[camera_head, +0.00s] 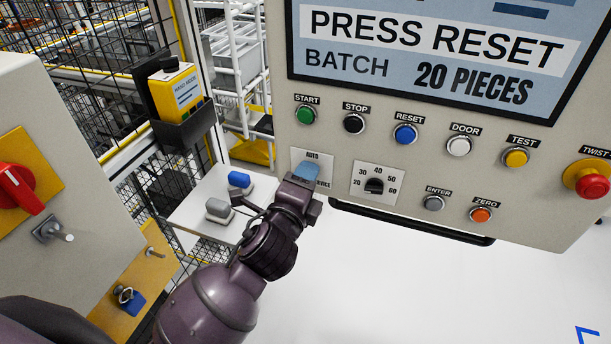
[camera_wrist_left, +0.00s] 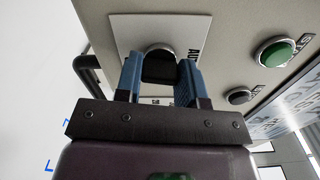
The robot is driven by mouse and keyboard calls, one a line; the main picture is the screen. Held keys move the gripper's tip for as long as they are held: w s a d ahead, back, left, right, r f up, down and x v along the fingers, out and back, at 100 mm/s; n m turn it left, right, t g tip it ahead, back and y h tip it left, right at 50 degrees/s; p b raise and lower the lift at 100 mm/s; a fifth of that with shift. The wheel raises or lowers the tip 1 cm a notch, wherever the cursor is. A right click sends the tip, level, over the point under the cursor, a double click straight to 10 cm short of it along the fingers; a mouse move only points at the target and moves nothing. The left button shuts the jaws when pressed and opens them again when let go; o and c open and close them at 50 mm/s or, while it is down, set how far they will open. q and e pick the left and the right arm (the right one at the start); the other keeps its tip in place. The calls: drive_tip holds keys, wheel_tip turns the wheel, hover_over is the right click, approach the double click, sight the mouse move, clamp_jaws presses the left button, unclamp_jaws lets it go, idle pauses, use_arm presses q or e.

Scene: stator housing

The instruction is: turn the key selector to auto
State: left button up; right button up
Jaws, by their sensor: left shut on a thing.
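The key selector's pale plate (camera_head: 325,164) is on the grey control panel, below the green START button. AUTO shows along its top, and the end of SERVICE shows at its lower right. My left gripper (camera_head: 305,173) is at this plate and hides the selector in the head view. In the left wrist view, the blue fingers of my left gripper (camera_wrist_left: 160,76) are shut on the black key (camera_wrist_left: 159,67), one on each side, in front of the round metal collar. I cannot tell which label the key points to. My right gripper is out of view.
A rotary dial (camera_head: 374,186) marked 20 to 60 sits just right of the selector plate. Above it are the green START button (camera_head: 305,114) and black STOP button (camera_head: 354,123). A red emergency knob (camera_head: 592,185) is at far right. A red-handled switch (camera_head: 20,188) is at left.

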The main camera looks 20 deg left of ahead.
use_arm(q)
drive_tip(key=shift+n, duration=0.9)
drive_tip(key=o, duration=0.9)
drive_tip(key=shift+o, duration=0.2)
drive_tip(key=s+b, duration=0.1)
drive_tip(key=s, duration=1)
drive_tip(key=shift+a, duration=0.2)
drive_tip(key=shift+w, duration=0.1)
